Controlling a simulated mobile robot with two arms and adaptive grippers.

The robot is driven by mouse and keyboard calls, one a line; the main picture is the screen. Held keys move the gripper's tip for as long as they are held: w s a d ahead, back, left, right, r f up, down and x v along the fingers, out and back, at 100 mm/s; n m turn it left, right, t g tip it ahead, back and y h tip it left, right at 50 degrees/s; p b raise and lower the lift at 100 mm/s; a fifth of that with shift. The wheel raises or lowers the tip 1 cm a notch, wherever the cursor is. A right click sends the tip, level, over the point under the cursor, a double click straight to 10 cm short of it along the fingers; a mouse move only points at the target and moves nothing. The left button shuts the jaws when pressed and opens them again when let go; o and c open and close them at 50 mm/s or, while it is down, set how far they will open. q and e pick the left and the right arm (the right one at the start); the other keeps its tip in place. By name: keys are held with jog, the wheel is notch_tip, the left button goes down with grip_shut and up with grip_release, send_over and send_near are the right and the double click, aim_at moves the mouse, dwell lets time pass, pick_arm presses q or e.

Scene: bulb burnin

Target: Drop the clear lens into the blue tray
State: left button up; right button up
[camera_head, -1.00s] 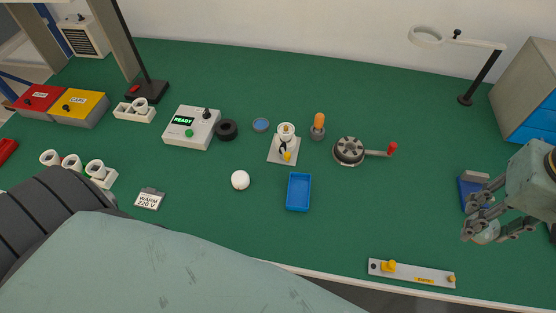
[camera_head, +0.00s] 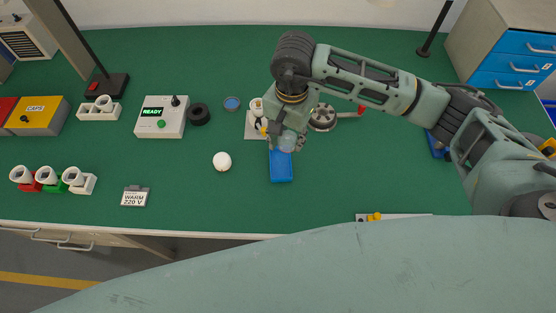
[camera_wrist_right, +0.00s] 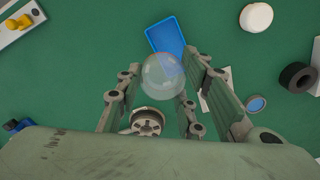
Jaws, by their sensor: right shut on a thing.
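The clear lens (camera_wrist_right: 163,75) is a see-through dome held between the fingers of my right gripper (camera_head: 285,141). It also shows in the head view as a pale, see-through shape (camera_head: 287,143). The right gripper is shut on it. The blue tray (camera_head: 281,170) lies on the green bench, just below the gripper in the head view; its upper end is covered by the gripper and lens. In the wrist view the tray (camera_wrist_right: 165,32) shows beyond the lens, which overlaps its near edge. The lens is above the bench. My left gripper is not in view.
A white socket stand (camera_head: 254,120) and a grey round device with a red handle (camera_head: 322,117) stand behind, partly hidden by my arm.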

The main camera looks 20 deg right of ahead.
jog(key=shift+f, duration=0.6)
notch_tip(320, 180, down, 5)
jog(key=shift+f+b, duration=0.2)
jog(key=shift+b, duration=0.85)
jog(key=o, duration=0.8)
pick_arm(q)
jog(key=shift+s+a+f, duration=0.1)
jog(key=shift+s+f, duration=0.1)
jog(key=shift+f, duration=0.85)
pick_arm(e)
notch_tip(320, 180, up, 12)
jog(key=shift+r, duration=0.1)
